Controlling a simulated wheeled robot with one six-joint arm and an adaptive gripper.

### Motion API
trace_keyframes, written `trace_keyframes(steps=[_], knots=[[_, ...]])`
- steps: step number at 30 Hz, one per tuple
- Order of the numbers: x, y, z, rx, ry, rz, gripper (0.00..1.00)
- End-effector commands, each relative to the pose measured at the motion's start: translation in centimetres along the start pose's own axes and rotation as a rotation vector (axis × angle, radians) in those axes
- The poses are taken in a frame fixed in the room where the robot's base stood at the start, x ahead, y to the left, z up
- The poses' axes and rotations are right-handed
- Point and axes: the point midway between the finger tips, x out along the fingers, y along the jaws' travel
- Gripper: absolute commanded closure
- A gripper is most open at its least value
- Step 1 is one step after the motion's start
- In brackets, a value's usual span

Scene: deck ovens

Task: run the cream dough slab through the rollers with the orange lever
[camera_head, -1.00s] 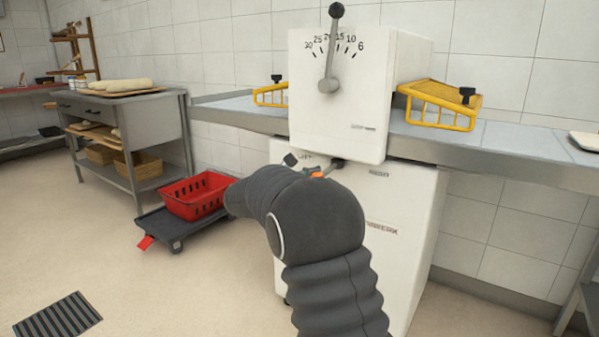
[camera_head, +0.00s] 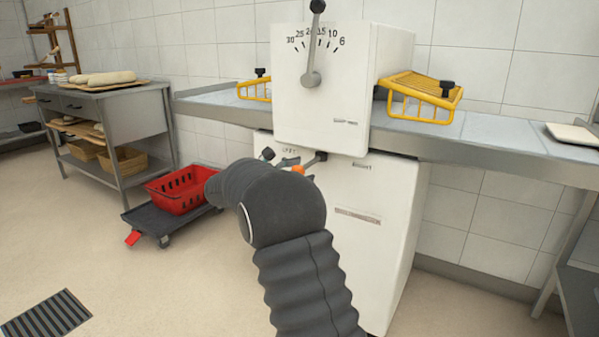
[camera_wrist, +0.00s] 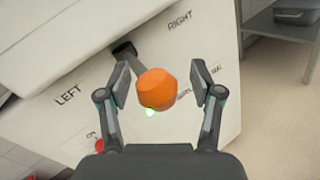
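The orange lever knob (camera_wrist: 155,88) sits on a dark shaft below the marks LEFT and RIGHT on the white roller machine (camera_head: 318,90). In the head view the orange knob (camera_head: 298,170) shows just past my arm. My gripper (camera_wrist: 159,82) is open, with one finger on each side of the knob and a visible gap on both sides. In the head view my arm hides most of the gripper. A pale cream flat slab (camera_head: 572,132) lies at the right end of the machine's table (camera_head: 500,140). The rollers are hidden inside the housing.
Yellow guards (camera_head: 420,95) flank the housing, and a dial lever (camera_head: 314,50) stands upright on its front. A red crate (camera_head: 180,192) sits on a low dark dolly (camera_head: 150,222) at left. A grey worktable (camera_head: 130,118) stands beyond.

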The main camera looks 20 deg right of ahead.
Motion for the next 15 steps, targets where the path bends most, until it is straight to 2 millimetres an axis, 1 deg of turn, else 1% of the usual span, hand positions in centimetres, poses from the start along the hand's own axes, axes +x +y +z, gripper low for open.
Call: trace_keyframes(steps=[8,11,15], knots=[[-0.8,0.2,0.0,0.000,0.002,0.007,0.35],[-2.0,0.3,-0.1,0.001,0.005,0.010,0.35],[-4.6,0.3,-0.1,0.001,0.004,0.011,0.35]])
